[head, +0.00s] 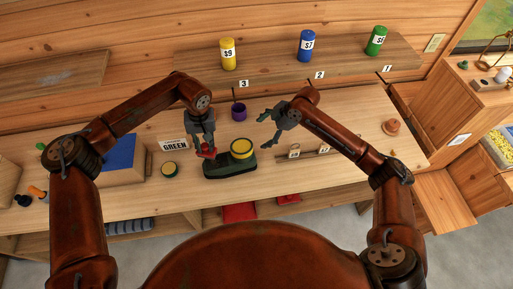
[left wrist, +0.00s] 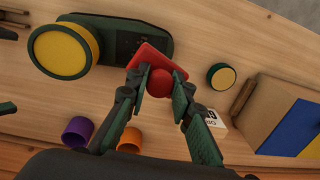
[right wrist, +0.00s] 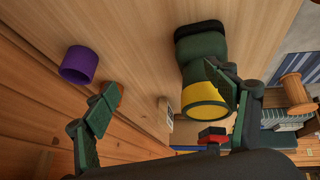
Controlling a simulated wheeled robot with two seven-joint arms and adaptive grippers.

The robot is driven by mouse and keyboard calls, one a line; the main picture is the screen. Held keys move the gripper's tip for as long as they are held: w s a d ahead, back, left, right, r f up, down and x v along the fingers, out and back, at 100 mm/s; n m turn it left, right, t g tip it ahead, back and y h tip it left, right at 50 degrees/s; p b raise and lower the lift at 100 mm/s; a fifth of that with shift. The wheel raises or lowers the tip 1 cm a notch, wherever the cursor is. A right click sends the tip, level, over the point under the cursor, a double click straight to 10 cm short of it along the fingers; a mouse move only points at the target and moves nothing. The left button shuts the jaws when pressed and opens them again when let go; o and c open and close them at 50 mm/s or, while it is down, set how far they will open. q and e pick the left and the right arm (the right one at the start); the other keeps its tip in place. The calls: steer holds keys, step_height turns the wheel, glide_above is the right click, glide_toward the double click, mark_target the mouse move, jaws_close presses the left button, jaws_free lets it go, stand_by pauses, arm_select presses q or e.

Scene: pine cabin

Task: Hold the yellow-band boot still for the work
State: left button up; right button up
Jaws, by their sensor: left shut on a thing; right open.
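The yellow-band boot (head: 218,168) is dark green with a yellow band (head: 242,148) at its top, and stands on the bench. In the left wrist view its yellow top (left wrist: 64,50) faces the camera. My left gripper (head: 206,148) is shut on the round knob of a red tool (left wrist: 160,82), which is over the boot's toe; I cannot tell whether it touches. My right gripper (head: 270,129) is open and empty, right of and behind the boot. In the right wrist view the boot (right wrist: 204,48) lies beyond one finger, which overlaps the band.
A purple cup (head: 239,113) stands behind the boot, with an orange cup (left wrist: 130,138) near it. A GREEN sign (head: 174,145) and a round tin (head: 169,169) are to the left. Small labels (head: 294,152) lie right. Yellow, blue and green canisters (head: 305,46) stand on the back shelf.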

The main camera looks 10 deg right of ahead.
mark_target(254, 153)
steer(key=s+a+f+g+h, duration=0.1)
steer(key=s+f, duration=0.1)
steer(key=s+a+f+g+h, duration=0.1)
steer(key=s+a+f, duration=0.1)
steer(key=shift+s+a+f+n+g, duration=0.2)
steer(key=shift+s+a+n+g, duration=0.1)
steer(key=shift+n, duration=0.1)
steer(key=shift+x, duration=3.95)
steer(key=c, duration=1.4)
